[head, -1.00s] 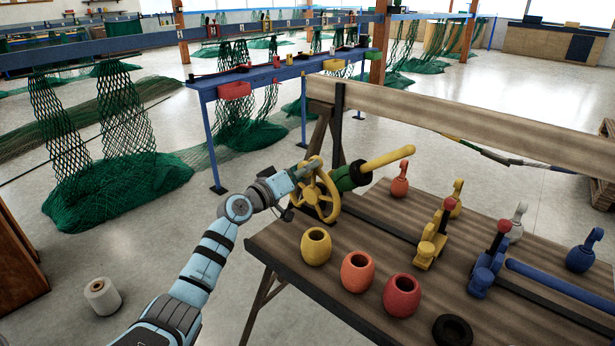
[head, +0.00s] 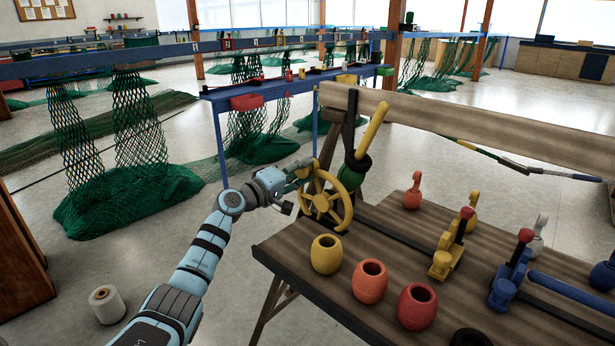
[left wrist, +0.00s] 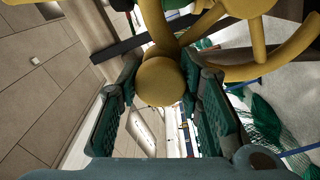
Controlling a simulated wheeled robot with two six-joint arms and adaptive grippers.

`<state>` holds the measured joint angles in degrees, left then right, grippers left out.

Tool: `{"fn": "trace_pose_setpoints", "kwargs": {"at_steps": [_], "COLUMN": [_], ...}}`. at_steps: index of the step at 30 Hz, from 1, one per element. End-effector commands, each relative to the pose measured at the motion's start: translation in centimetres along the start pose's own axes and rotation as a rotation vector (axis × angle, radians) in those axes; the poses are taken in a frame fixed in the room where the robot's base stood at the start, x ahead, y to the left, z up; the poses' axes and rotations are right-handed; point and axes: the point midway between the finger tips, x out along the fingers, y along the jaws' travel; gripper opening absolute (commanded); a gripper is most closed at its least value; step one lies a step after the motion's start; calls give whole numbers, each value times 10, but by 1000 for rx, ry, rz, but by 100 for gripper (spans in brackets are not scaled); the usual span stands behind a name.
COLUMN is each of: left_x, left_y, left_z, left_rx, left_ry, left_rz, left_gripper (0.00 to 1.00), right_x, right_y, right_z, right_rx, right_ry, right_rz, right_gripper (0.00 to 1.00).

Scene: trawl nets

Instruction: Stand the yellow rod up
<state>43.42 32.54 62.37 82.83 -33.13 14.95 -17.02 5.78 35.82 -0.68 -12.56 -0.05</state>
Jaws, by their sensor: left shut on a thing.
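The yellow rod (head: 372,128) is held in a green sleeve with a black ring (head: 355,165) at the bench's far left corner. It stands steeply, its top leaning to the right. A yellow handwheel (head: 322,203) is in front of and left of the sleeve. My left gripper (head: 300,174) is at the upper left of the wheel. In the left wrist view its dark green pads are on either side of the wheel's round yellow knob (left wrist: 160,82), shut on it. My right gripper is not in view.
A yellow pot (head: 326,255), an orange pot (head: 369,282) and a red pot (head: 417,306) stand on the brown bench near its front left edge. A yellow clamp with a red knob (head: 446,255) and a blue clamp (head: 506,283) lie to the right. Green nets hang behind.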

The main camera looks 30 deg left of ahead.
Motion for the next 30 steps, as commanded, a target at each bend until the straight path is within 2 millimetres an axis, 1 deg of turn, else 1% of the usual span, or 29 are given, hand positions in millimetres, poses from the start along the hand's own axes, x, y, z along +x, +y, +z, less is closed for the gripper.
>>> {"fn": "trace_pose_setpoints", "kwargs": {"at_steps": [1, 15, 22, 30], "left_x": [0, 0, 0, 0], "left_y": [-5, -25, -33, -37], "left_z": [-2, -15, -19, -21], "left_rx": [-21, -248, -329, -377], "left_ry": [2, 0, -1, -2], "left_rz": [-3, -5, -6, -7], "left_gripper": [0, 0, 0, 0], "right_x": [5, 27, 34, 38], "right_y": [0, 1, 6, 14], "right_z": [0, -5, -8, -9], "right_rx": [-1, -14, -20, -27], "right_ry": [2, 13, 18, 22], "right_rz": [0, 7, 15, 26], "right_gripper": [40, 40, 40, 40]}}
